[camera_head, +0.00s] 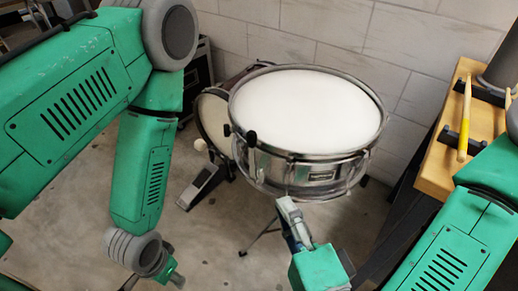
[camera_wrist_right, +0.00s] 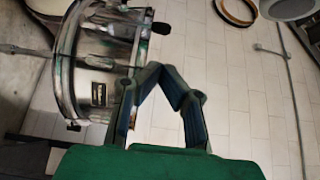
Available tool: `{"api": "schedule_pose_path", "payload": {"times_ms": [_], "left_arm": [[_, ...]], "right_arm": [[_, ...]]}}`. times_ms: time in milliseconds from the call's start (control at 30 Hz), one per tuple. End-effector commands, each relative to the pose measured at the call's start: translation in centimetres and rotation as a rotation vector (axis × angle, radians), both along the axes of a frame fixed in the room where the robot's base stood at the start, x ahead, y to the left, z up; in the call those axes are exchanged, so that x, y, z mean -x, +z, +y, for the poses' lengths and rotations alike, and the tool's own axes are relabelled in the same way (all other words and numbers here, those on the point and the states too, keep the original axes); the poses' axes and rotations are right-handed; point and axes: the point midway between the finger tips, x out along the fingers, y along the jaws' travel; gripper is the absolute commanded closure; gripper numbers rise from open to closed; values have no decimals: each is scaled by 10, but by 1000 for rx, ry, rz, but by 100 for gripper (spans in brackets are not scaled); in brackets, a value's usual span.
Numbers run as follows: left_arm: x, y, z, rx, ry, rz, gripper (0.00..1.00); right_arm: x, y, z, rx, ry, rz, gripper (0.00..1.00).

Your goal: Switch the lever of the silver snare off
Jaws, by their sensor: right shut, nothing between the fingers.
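The silver snare (camera_head: 310,165) has a white head and a chrome shell, and stands in the middle of the head view. Its shell also shows at the upper left of the right wrist view (camera_wrist_right: 92,62). Two dark knobs stick out on its left side in the head view; one (camera_head: 251,138) may be the lever, but I cannot tell. A dark knob (camera_wrist_right: 160,28) also juts from the shell in the wrist view. My right gripper (camera_head: 288,206) is shut and empty, just below the shell's front; its fingertips meet in the wrist view (camera_wrist_right: 157,70). My left gripper (camera_head: 176,279) is low, away from the snare, its fingers unclear.
A bass drum (camera_head: 212,120) with a pedal (camera_head: 202,186) stands behind the snare's left side. A block wall is behind.

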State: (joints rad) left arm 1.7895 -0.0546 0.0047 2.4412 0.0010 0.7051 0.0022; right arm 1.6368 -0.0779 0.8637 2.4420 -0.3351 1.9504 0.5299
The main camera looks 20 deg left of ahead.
Motion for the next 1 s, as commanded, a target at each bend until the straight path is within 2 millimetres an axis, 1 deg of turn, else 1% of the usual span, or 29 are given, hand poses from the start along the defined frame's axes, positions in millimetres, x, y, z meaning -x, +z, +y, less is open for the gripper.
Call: {"api": "schedule_pose_path", "payload": {"times_ms": [400, 600, 800, 1000], "left_arm": [[0, -17, 0, 0, 0, 0, 60], [0, -26, 0, 0, 0, 0, 60], [0, -29, 0, 0, 0, 0, 60], [0, -28, 0, 0, 0, 0, 60]], "right_arm": [[-68, -1, 52, 1, -2, -3, 100], [-94, -1, 69, 0, -1, -1, 100], [-105, 0, 78, 1, -1, 0, 100], [-106, 0, 81, 4, 0, 0, 100]]}}
